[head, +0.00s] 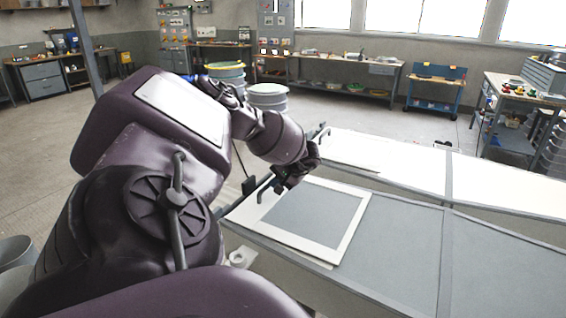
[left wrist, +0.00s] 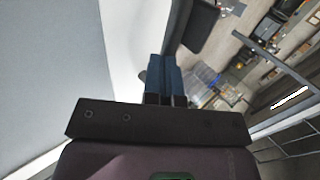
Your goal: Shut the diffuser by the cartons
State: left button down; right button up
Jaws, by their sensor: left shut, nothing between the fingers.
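A panel with a pale frame and a grey centre (head: 312,216), which looks like a diffuser, lies on the long bench-like unit in front of me. I cannot tell whether it is fully shut. A second pale panel (head: 352,154) lies farther back; no cartons can be made out clearly. My left gripper (head: 272,186) is at the near panel's far left corner, beside a small grey handle (head: 262,193). Its blue fingers (left wrist: 163,78) are together and empty in the left wrist view, over the pale frame edge (left wrist: 122,50). Whether they touch the handle is unclear. My right gripper is out of view.
Grey and white panelled surfaces (head: 400,245) stretch right and are clear. White drums (head: 267,98) stand on the floor behind my arm. A blue cart (head: 436,88) and workbenches line the back. Open floor lies between them and the unit.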

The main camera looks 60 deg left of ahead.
aim_at(287, 200)
pick_arm(q)
jog(key=shift+s+a, duration=0.1)
jog(key=shift+a, duration=0.05)
jog(key=shift+w+d+r+p, duration=0.25)
jog(key=shift+d+p, duration=0.25)
jog(key=shift+p, duration=0.15)
jog(key=w+d+p, duration=0.1)
jog(key=d+p, duration=0.1)
jog(key=shift+w+d+r+p, duration=0.3)
jog(key=shift+w+d, duration=0.05)
jog(key=b+v, duration=0.1)
jog(key=v, duration=0.8)
jog(key=shift+w+d+r+b, duration=0.2)
jog(key=shift+d+b, duration=0.05)
jog(key=shift+b, duration=0.1)
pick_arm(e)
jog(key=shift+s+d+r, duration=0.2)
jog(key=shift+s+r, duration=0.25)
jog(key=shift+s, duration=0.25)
